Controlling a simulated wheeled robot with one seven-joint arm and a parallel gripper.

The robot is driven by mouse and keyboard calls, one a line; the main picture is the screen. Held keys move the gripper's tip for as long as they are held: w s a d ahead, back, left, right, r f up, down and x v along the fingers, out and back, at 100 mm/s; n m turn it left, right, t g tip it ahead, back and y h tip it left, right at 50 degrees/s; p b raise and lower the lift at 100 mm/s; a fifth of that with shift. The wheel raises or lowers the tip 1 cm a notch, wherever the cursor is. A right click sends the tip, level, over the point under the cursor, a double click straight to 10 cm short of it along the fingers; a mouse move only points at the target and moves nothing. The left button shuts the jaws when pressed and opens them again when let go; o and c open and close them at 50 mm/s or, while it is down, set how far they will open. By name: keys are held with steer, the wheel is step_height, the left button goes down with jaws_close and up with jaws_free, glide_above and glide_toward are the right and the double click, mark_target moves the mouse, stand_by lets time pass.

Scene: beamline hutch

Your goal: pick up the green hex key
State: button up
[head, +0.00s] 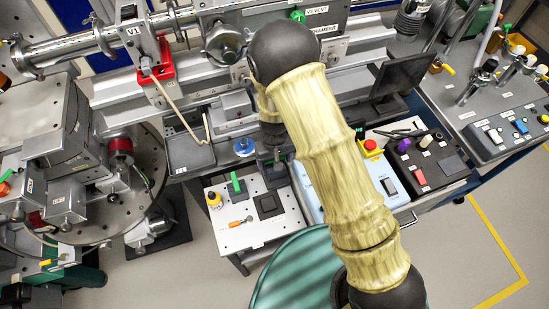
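A small green upright piece (235,183), which may be the green hex key, stands in a dark holder on the white perforated board (262,233) below the beamline. It is too small to make out its shape surely. My arm reaches up, bends over and comes down. My gripper (273,160) is the dark end near the board's back edge, to the right of and above the green piece in the picture. The two look apart. The gripper's fingers are small, dark and partly hidden by my own arm, so whether they are open or shut does not show.
A yellow bottle (214,200), an orange-handled tool (240,222) and a dark square block (267,205) share the board. A blue round knob (244,146) lies behind it. A control box with a red button (371,146) stands right. Beamline hardware overhangs the back.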

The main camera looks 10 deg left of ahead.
steer(key=shift+c, duration=0.5)
steer(key=c, duration=1.1)
steer(key=shift+r, duration=0.1)
step_height(320, 180, up, 10)
steer(key=shift+f+b, duration=0.1)
steer(key=shift+b, duration=0.45)
